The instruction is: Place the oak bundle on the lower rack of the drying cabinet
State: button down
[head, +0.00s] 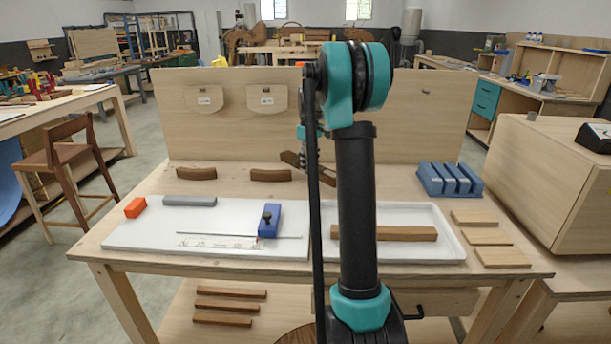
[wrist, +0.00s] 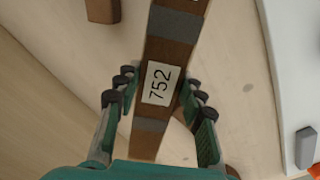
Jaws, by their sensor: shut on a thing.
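My gripper (wrist: 158,103) is shut on a brown wooden bundle (wrist: 172,55) with grey bands and a white label reading 752. In the head view the held bundle (head: 293,161) is tilted, at the back of the table, and partly hidden by my arm. My gripper is mostly hidden there too. I cannot tell from its look whether the wood is oak.
The workbench (head: 140,220) holds a white mat (head: 130,235), a blue gauge (head: 269,220), a grey block (head: 190,201), a white tray (head: 450,240) with a brown strip, a blue slotted block (head: 449,180) and pale wood plates (head: 492,236). A backboard (head: 230,140) rises behind. Brown strips lie on the lower shelf.

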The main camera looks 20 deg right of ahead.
aim_at(310, 182)
jog(key=shift+f, duration=2.2)
jog(key=shift+s+f, duration=0.1)
jog(key=c, duration=0.9)
grip_release()
jog(key=shift+d, duration=0.1)
